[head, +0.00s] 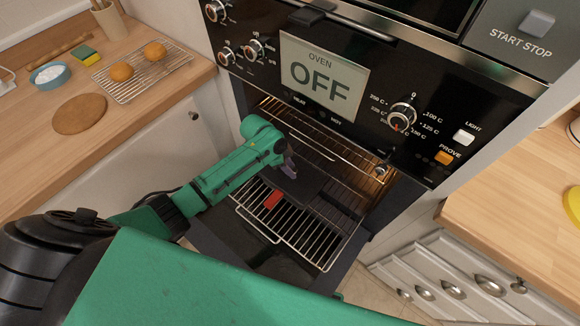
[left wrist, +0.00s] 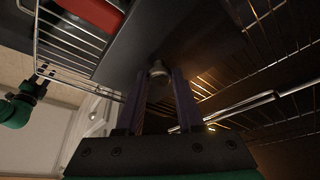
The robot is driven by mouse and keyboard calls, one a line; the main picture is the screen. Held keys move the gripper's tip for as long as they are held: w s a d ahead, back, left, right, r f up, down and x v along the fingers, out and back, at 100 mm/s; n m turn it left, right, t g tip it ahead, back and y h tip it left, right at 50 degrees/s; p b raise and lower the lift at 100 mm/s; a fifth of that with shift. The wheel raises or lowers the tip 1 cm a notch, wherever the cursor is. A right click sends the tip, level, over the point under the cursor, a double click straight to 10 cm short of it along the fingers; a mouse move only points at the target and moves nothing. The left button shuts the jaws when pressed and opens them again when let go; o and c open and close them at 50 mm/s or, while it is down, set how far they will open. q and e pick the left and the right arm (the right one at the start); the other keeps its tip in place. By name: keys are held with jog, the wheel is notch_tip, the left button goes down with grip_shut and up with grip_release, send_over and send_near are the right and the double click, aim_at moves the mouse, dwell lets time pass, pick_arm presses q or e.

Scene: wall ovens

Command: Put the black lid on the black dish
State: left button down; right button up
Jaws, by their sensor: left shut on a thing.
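My left gripper (head: 287,170) reaches into the open oven, above the wire rack. In the left wrist view its two fingers (left wrist: 160,82) are closed around the small round knob (left wrist: 158,70) of the black lid. The lid (left wrist: 190,35) is a flat dark plate; in the head view it shows as a dark slab (head: 308,186) by the fingers. A red patch (head: 272,199) shows beside the lid, and also in the left wrist view (left wrist: 95,12), with a dark edge by it. The black dish is not clearly distinguishable from the lid; contact between them cannot be told.
The wire rack (head: 322,243) sticks out of the oven. The control panel (head: 324,75) hangs above the opening. The left counter holds a cooling rack (head: 140,82) with two buns and a blue bowl (head: 50,75). A right counter (head: 515,195) stands over drawers.

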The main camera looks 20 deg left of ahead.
pick_arm(q)
jog(key=shift+c, duration=2.3)
grip_release()
jog(key=v, duration=1.4)
jog(key=shift+r, duration=0.35)
